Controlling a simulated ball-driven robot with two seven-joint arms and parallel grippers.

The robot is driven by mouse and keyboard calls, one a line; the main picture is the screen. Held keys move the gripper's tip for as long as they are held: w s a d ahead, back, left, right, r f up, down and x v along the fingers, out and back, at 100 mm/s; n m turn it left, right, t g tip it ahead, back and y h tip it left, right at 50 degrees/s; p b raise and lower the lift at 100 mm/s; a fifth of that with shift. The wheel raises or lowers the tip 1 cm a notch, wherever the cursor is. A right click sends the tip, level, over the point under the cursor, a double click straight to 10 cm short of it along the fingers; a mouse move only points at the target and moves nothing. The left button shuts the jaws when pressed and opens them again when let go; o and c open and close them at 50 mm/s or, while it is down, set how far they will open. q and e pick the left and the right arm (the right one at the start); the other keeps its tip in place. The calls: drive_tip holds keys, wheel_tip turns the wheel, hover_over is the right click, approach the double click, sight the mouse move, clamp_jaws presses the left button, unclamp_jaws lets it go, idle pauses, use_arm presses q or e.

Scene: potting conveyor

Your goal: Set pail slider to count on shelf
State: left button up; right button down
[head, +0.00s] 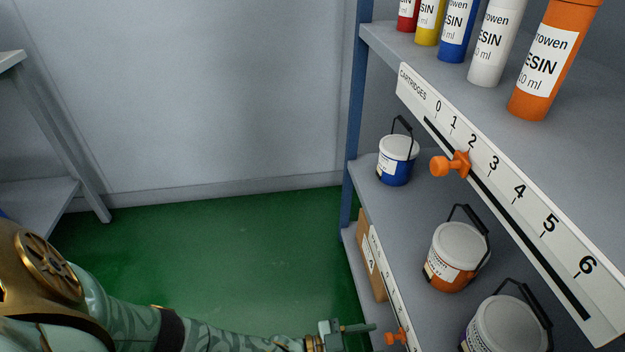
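Three lidded pails stand on the middle shelf (416,205): a blue one (397,170) at the back, an orange one (455,262) and a nearer one (508,328), cut off by the lower edge. A pale scale strip (385,280) runs along this shelf's front edge; its markings are too small to read. Its orange slider knob (397,337) sits low in the picture. My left gripper (362,330) is just left of that knob, apart from it, with one finger pointing right. The other finger is not clear. My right gripper is not in view.
The top shelf holds several resin cartridges (548,60). Its strip, marked CARTRIDGES 0 to 6, has an orange knob (450,164) near 2. A cardboard box (367,250) sits lower down. The green floor (240,250) is clear; a grey bench (45,195) stands left.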

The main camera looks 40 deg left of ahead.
use_arm(q)
drive_tip(key=p+v, duration=0.2)
drive_tip(key=v, duration=1.1)
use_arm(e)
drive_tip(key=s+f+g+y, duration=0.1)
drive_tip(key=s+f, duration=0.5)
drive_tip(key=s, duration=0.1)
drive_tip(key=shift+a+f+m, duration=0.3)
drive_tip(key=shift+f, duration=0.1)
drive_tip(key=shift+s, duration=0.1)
